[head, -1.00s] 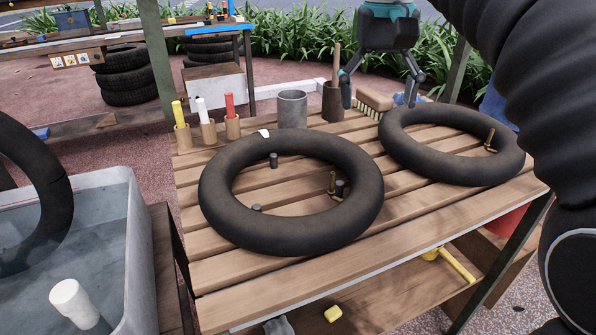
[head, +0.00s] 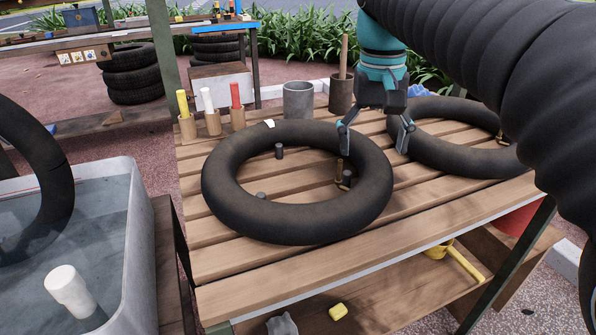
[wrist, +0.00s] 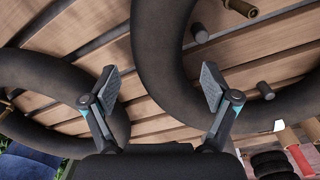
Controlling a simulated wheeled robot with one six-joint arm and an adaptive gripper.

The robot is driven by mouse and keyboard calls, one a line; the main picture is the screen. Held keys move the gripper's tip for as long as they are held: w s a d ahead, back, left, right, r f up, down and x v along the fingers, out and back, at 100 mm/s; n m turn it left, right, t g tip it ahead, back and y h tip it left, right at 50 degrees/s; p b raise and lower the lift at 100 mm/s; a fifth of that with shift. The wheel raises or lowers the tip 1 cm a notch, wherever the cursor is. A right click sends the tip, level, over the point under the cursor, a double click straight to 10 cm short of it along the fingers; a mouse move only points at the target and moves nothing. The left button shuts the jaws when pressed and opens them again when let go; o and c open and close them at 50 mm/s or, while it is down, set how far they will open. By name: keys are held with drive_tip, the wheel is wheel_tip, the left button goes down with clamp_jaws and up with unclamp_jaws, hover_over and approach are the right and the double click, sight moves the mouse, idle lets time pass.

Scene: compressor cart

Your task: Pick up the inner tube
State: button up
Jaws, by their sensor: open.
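A black inner tube (head: 228,205) lies flat on the slatted wooden bench, with a small white mark on its far rim. It also shows at the right in the wrist view (wrist: 160,45). A second black tube (head: 450,165) lies to its right, partly behind my arm, and shows at the left in the wrist view (wrist: 50,68). My gripper (head: 375,146) is open and empty, pointing down near the first tube's right rim. In the wrist view the fingers (wrist: 160,86) are spread, one over the first tube's rim, the other by the second tube. Contact cannot be told.
Short dark pegs (head: 279,151) and a brass valve (head: 339,172) show inside the first tube's ring. A grey cup (head: 298,100), a brown pot (head: 341,95) and coloured sticks in holders (head: 236,105) stand behind. A water tank (head: 140,240) with another tube (head: 40,165) is at the left.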

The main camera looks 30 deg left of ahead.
drive_tip(key=shift+f, duration=1.5)
drive_tip(key=shift+c, duration=0.2)
drive_tip(key=c, duration=1.1)
drive_tip(key=shift+r, duration=0.15)
